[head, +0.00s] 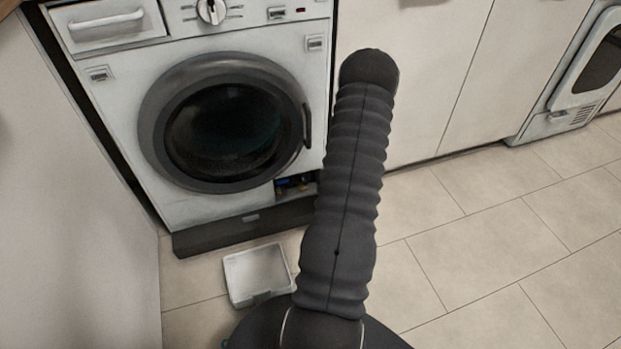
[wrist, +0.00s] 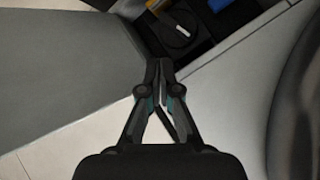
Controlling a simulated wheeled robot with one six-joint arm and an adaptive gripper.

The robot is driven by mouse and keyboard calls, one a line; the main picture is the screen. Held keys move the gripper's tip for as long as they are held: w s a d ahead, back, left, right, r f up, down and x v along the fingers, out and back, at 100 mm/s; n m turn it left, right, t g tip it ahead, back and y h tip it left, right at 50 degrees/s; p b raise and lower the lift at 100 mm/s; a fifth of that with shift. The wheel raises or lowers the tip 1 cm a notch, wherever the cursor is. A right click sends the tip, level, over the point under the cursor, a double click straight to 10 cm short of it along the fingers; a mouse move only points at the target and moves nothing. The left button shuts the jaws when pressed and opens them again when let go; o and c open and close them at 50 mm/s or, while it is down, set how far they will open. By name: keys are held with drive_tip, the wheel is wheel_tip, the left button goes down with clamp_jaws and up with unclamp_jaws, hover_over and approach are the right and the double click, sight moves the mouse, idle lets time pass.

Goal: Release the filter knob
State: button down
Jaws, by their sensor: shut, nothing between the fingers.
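The filter knob (wrist: 180,29) shows in the wrist view as a dark round knob with a pale bar across it, inside a dark recess near the top. My gripper (wrist: 159,66) is shut and empty. Its fingertips lie just below and left of the knob in the picture, apart from it as far as I can tell. In the head view the recess (head: 297,185) is a small opening at the washing machine's lower right; the knob cannot be made out there. My arm hides the gripper in that view.
The washing machine (head: 120,180) has its round door closed. A blue part (wrist: 218,4) and a yellow part (wrist: 161,7) sit in the recess by the knob. A shallow white tray (head: 236,290) lies on the floor in front. The tiled floor at right is clear.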

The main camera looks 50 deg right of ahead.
sight(303, 179)
drive_tip(key=shift+s+a+f+m+t+h, duration=0.1)
drive_tip(key=shift+s+a+f+m+t, duration=0.3)
drive_tip(key=shift+s+m+t, duration=0.5)
drive_tip(key=shift+s+a+f+m+t+h, duration=0.1)
drive_tip(key=shift+s+a+f+m+t, duration=0.3)
drive_tip(key=shift+m+t, duration=0.75)
drive_tip(key=shift+s+a+f+m+t+h, duration=0.15)
drive_tip(key=shift+s+f+m+t, duration=0.55)
drive_tip(key=shift+t, duration=0.65)
drive_tip(key=x, duration=0.9)
drive_tip(key=shift+w, duration=0.4)
drive_tip(key=shift+d, duration=0.15)
